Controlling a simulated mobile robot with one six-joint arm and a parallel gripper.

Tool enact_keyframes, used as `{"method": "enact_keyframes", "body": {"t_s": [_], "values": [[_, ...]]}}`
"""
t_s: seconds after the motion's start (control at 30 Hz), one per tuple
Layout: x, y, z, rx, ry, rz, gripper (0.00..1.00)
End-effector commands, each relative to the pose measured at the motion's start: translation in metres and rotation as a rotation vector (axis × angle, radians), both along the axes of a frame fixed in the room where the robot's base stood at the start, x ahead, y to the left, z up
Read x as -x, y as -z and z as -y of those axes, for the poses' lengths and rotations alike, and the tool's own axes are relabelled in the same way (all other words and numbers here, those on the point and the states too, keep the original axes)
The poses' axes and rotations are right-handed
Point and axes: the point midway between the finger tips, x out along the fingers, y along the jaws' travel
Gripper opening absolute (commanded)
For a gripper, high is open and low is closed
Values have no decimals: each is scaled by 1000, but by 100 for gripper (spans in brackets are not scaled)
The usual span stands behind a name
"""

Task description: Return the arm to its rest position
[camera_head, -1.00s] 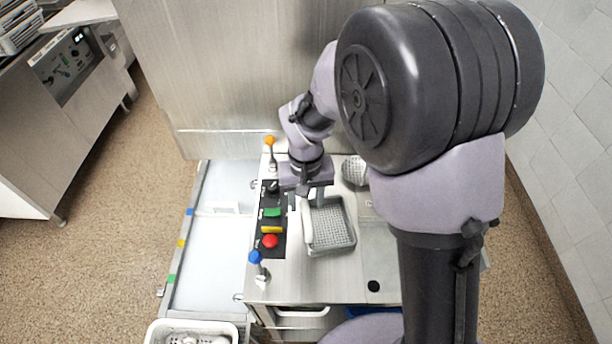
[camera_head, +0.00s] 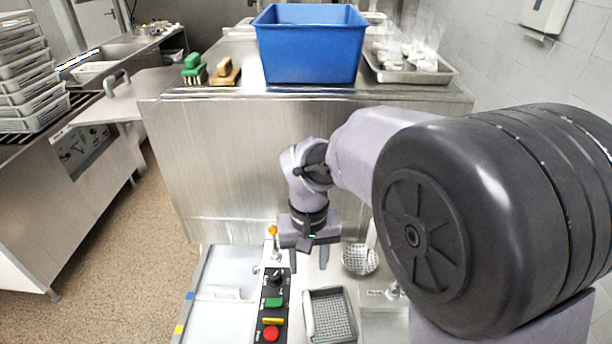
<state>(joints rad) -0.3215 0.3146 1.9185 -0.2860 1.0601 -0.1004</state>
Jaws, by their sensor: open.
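My arm reaches in from the right, and its large dark joint fills the lower right of the head view. My gripper (camera_head: 309,258) points down with its two fingers apart and nothing seen between them. It is above the steel worktop, beyond the grey perforated basket (camera_head: 348,318) and left of the perforated scoop-like item (camera_head: 360,260). The basket sits on the worktop with a pale bar along its left side. The arm's lower part is out of frame or hidden.
A control panel (camera_head: 272,305) with coloured buttons and an orange-knobbed lever (camera_head: 272,231) stands left of the gripper. A tall steel cabinet (camera_head: 230,170) rises behind, carrying a blue bin (camera_head: 311,44), brushes and a metal tray (camera_head: 410,72). Stacked baskets (camera_head: 30,80) stand far left.

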Motion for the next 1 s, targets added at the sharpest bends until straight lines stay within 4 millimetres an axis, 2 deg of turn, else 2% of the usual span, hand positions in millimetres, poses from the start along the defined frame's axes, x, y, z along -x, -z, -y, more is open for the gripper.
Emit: {"method": "enact_keyframes", "body": {"t_s": [0.07,0.17,0.2,0.3,0.4,0.5,0.67,1.0], "values": [[6,-12,8,-19,32,27,44],[30,-42,31,-75,124,106,44],[45,-54,42,-103,171,145,44],[86,-74,65,-172,290,246,44],[123,-81,80,-230,387,338,44],[149,-79,88,-272,456,407,44],[165,-76,92,-301,503,456,44],[166,-77,92,-303,505,457,44]]}}
